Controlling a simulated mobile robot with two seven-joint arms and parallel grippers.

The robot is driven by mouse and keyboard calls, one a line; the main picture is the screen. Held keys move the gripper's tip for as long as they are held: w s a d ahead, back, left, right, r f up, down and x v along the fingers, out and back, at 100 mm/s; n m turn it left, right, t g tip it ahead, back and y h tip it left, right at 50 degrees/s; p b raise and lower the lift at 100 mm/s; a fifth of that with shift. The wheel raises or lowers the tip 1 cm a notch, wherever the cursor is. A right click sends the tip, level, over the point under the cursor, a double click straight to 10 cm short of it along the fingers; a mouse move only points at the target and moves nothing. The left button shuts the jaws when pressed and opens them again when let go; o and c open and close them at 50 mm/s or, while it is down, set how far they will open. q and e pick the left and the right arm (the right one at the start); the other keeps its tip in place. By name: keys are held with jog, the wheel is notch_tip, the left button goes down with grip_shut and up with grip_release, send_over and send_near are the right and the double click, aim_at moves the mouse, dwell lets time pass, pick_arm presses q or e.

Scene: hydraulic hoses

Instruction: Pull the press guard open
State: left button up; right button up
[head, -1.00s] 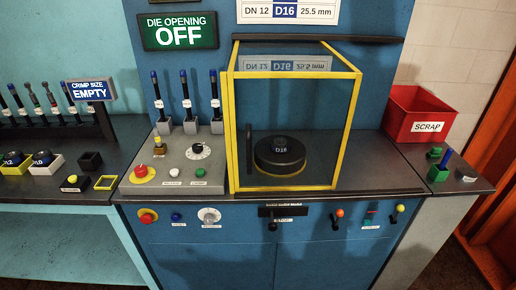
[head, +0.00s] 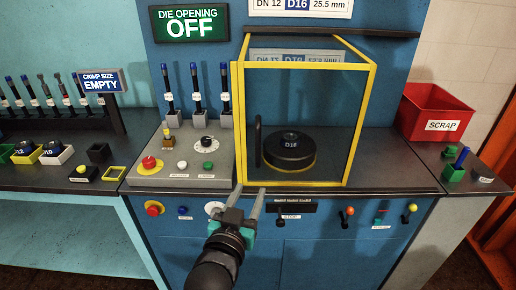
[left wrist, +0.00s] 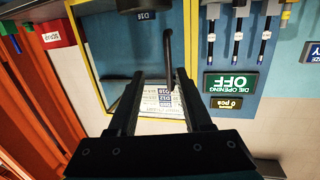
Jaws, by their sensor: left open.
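The press guard (head: 364,128) is a clear box with a yellow frame. It stands closed in front of the black die marked D16 (head: 290,150). A black upright handle (head: 258,142) is on the left of its front pane. My left gripper (head: 249,189) is open and empty, in front of and below the handle, apart from it. In the left wrist view, which is upside down, the handle (left wrist: 168,58) shows beyond and between the open fingers (left wrist: 161,75), nearer one of them. The yellow frame (left wrist: 84,50) also shows there. My right gripper is not in view.
A grey control box (head: 182,163) with buttons and a dial stands left of the guard. A red scrap bin (head: 433,109) stands at the right. Several levers and knobs, one with a red-orange top (head: 347,211), line the cabinet front. Room before the guard is free.

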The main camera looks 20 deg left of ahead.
pick_arm(q)
jog(key=t, duration=0.1)
send_near(257, 143)
jog(key=shift+n+y, duration=0.3)
jog(key=shift+y, duration=0.1)
jog(key=w, duration=0.5)
jog(key=w+b, duration=0.1)
jog(key=w, duration=0.4)
jog(key=shift+w+a+r, duration=0.15)
jog(key=shift+w+a, duration=0.05)
jog(key=shift+w, duration=0.2)
jog(key=shift+c, duration=0.2)
grip_shut()
dwell(0.7)
